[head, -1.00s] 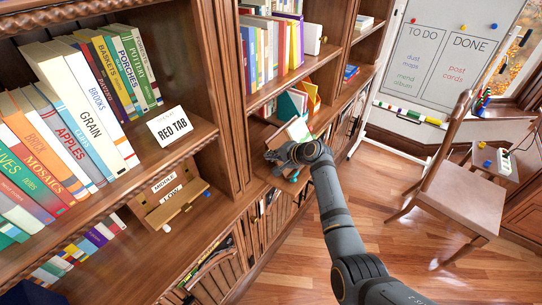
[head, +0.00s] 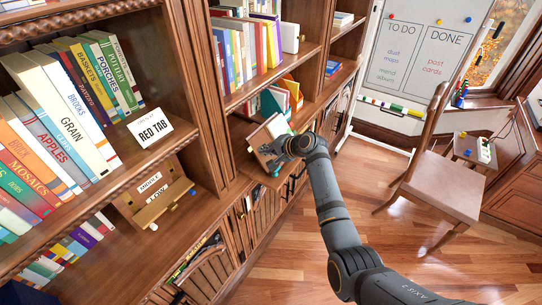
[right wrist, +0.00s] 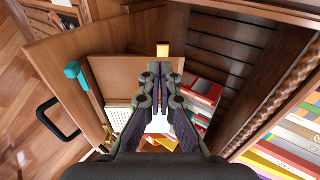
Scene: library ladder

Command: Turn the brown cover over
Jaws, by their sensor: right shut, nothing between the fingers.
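The brown cover (head: 262,147) stands tilted up on the lower shelf in the head view, with pale pages (head: 277,125) just behind it. In the right wrist view the brown cover (right wrist: 112,78) is a flat tan-brown panel beyond and left of the fingers. My right gripper (head: 273,152) is at the cover, over its right side, and partly hides it. In the right wrist view its fingers (right wrist: 162,70) are together with nothing between them. Whether they touch the cover I cannot tell. My left gripper is not in view.
A teal item (head: 270,104) and an orange holder (head: 293,88) stand behind the cover. In the right wrist view red books (right wrist: 203,90) stand close to the right of the fingers. The wooden floor (head: 300,235) is clear near the shelf.

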